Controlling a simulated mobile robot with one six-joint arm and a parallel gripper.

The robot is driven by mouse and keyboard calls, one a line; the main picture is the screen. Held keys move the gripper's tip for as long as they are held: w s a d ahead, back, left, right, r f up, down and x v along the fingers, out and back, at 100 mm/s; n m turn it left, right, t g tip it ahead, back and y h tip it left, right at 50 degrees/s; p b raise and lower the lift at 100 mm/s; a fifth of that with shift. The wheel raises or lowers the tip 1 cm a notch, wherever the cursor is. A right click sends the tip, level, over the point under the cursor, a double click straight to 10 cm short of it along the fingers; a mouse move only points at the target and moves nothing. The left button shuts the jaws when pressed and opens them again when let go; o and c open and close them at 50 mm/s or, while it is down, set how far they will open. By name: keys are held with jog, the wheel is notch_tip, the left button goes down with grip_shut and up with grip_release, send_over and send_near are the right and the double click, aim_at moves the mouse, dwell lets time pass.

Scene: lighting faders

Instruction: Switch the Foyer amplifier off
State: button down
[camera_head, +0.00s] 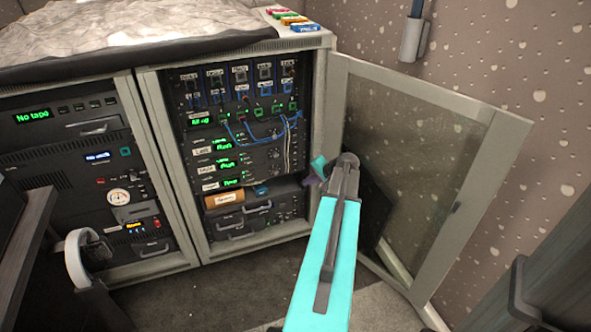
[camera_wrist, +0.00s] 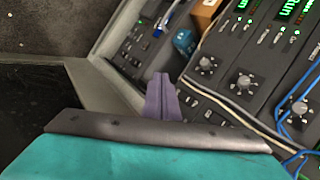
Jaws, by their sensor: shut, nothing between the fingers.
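Three stacked amplifier units with green displays sit in the open right rack bay: an upper one (camera_head: 229,147), a middle one (camera_head: 232,164) and a lowest one (camera_head: 234,182). Their small white labels are too blurred to read surely, so I cannot tell which is Foyer. In the wrist view, a tilted amplifier panel (camera_wrist: 222,62) shows round knobs, small switches and a lit green "Run" display (camera_wrist: 291,8). My gripper (camera_head: 314,180) is shut and empty, right of the lowest amplifier and apart from it. Its purple fingers (camera_wrist: 163,92) show in the wrist view, partly covering the rack's lower area.
Blue patch cables (camera_head: 262,133) and pale cables (camera_head: 288,150) hang before the rack's right side. An orange box (camera_head: 224,199) and a blue roll (camera_head: 262,190) sit below the amplifiers. The mesh door (camera_head: 430,150) stands open at right, close to my arm.

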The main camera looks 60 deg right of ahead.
jog(key=w+d+f, duration=0.1)
jog(key=w+d, duration=0.3)
jog(key=w, duration=0.2)
jog(key=shift+w+d, duration=0.3)
jog(key=shift+d, duration=0.05)
jog(key=shift+w+d, duration=0.1)
dwell(2.1)
jog(key=shift+w+d, duration=0.15)
jog(key=shift+w, duration=0.1)
jog(key=shift+w+d, duration=0.15)
jog(key=shift+w, duration=0.05)
dwell(0.9)
jog(key=shift+s+p, duration=0.1)
jog(key=shift+p, duration=0.2)
jog(key=shift+s+a, duration=0.45)
jog(key=shift+s, duration=0.05)
dwell(0.4)
jog(key=shift+s+a+r, duration=0.15)
jog(key=shift+s+a, duration=0.6)
jog(key=shift+s, duration=0.25)
jog(key=shift+s+a+r, duration=0.15)
jog(key=shift+s+a, duration=0.55)
jog(key=shift+s, duration=0.3)
